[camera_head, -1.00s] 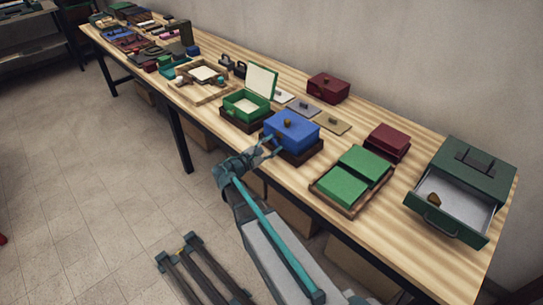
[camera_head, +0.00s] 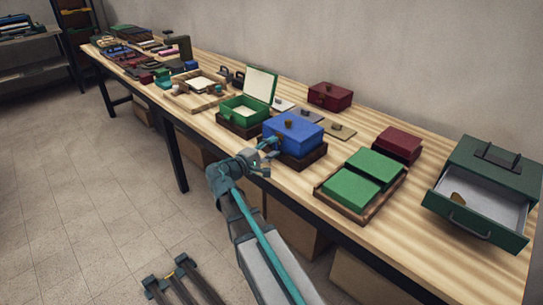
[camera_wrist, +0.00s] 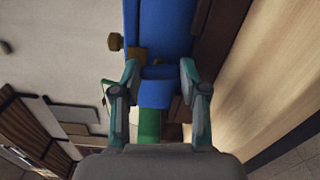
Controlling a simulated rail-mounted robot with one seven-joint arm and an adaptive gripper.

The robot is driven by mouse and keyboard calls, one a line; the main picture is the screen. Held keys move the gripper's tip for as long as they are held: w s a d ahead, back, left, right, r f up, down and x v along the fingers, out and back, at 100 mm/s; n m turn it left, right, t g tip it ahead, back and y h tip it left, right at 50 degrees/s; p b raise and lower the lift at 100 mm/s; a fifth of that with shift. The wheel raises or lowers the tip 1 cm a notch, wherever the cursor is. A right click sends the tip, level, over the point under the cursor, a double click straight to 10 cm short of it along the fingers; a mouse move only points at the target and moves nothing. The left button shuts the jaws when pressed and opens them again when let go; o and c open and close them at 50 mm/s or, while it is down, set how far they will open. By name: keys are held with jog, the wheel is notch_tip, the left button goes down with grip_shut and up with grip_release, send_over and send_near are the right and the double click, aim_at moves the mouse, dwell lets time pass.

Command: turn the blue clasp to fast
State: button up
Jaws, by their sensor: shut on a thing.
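The blue box (camera_head: 294,136) sits shut on a dark wooden base on the table, with a brown knob (camera_head: 288,124) on its lid. In the wrist view the box (camera_wrist: 166,25) fills the top middle. My gripper (camera_head: 268,148) is at the front left of the box. In the wrist view my gripper (camera_wrist: 159,80) has its fingers on both sides of a blue piece, the clasp (camera_wrist: 158,88), and is shut on it. A brass-coloured part (camera_wrist: 137,55) shows beside the clasp. I cannot tell which way the clasp is turned.
An open green box (camera_head: 243,110) stands just left of the blue box. A tray with green boxes (camera_head: 361,178) and a green drawer cabinet (camera_head: 485,190) with its drawer out stand to the right. Flat plates (camera_head: 337,131) lie behind.

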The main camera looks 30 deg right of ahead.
jog(key=shift+m+b, duration=0.35)
jog(key=shift+m, duration=0.05)
jog(key=o, duration=1.1)
jog(key=shift+o, duration=0.2)
jog(key=v, duration=1.2)
